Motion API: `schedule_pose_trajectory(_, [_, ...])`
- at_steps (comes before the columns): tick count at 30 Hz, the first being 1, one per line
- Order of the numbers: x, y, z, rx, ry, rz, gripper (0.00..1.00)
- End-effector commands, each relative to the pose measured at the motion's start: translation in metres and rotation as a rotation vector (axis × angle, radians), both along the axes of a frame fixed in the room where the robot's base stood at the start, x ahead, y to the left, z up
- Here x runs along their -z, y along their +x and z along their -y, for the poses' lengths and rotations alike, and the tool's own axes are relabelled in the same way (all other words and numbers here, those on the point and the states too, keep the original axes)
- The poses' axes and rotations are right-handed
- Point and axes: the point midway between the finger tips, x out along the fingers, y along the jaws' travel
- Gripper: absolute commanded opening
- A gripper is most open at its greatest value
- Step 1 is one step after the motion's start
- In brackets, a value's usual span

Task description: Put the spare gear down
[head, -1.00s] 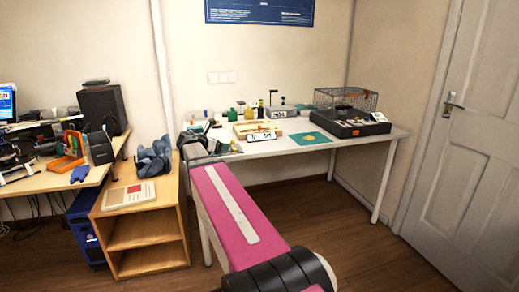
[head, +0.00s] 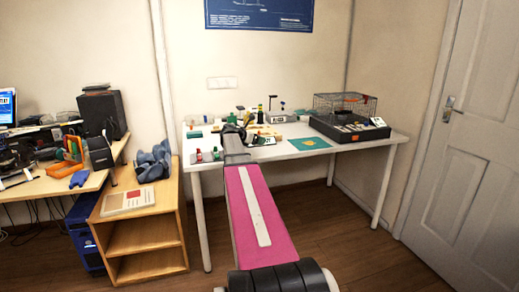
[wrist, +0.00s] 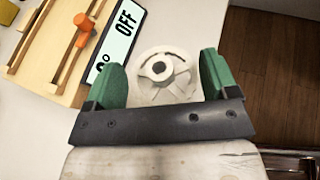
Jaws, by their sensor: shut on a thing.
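The spare gear (wrist: 163,72), a pale round piece with a dark-holed hub, sits between the two green fingertips of my gripper (wrist: 163,80) in the wrist view. My gripper is shut on it. In the head view my gripper (head: 233,133) is over the front part of the white table (head: 345,150), and the gear cannot be made out there. The wrist view shows the white table top (wrist: 33,115) beneath and the table's edge to the right of the gear. The gap between gear and table cannot be told.
A display reading "OFF" (wrist: 114,45) and a wooden tray with an orange piece (wrist: 83,30) lie left of the gear in the wrist view. In the head view, a teal mat (head: 297,144) lies to the right, near a wire cage (head: 345,105). Several small items stand behind.

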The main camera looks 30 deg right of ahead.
Motion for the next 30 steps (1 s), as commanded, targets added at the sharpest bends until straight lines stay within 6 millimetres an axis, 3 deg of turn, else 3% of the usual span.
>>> schedule_pose_trajectory(6, [0.013, 0.004, 0.022, 0.0, -0.001, 0.0, 0.57])
schedule_pose_trajectory(11, [0.021, 0.004, 0.023, -0.002, 0.0, -0.001, 0.57])
schedule_pose_trajectory(18, [0.052, 0.004, 0.022, -0.002, 0.001, -0.002, 0.57])
schedule_pose_trajectory(30, [0.057, 0.004, 0.022, -0.001, 0.0, 0.0, 0.57])
